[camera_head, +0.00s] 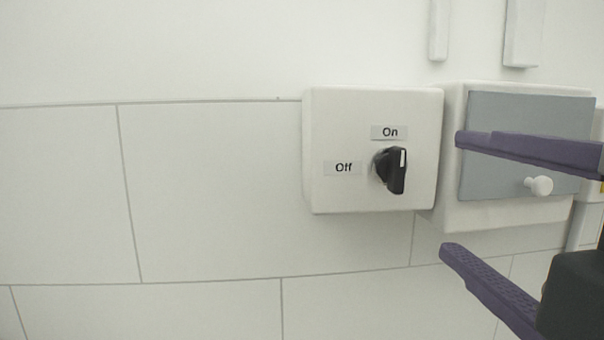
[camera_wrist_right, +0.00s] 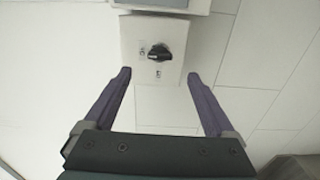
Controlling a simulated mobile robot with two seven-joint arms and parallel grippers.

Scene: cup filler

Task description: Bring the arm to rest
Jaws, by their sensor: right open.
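My right gripper (camera_head: 452,194) comes in from the right in the head view, its two purple fingers wide apart and empty. It also shows in the right wrist view (camera_wrist_right: 158,85), with the fingers spread. A white switch box (camera_head: 325,190) with a black rotary knob (camera_head: 391,171) is on the wall to the left of the fingertips. The white mark on the knob points up toward the "On" label (camera_head: 390,132). The "Off" label (camera_head: 343,168) is to the knob's left. The fingers appear apart from the knob. My left gripper is not in view.
A white box (camera_head: 450,200) with a grey door (camera_head: 500,112) and a round white doorknob (camera_head: 539,186) is right of the switch box, partly behind the upper finger. White fittings (camera_head: 523,35) are above. The tiled wall (camera_head: 200,190) at left is bare.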

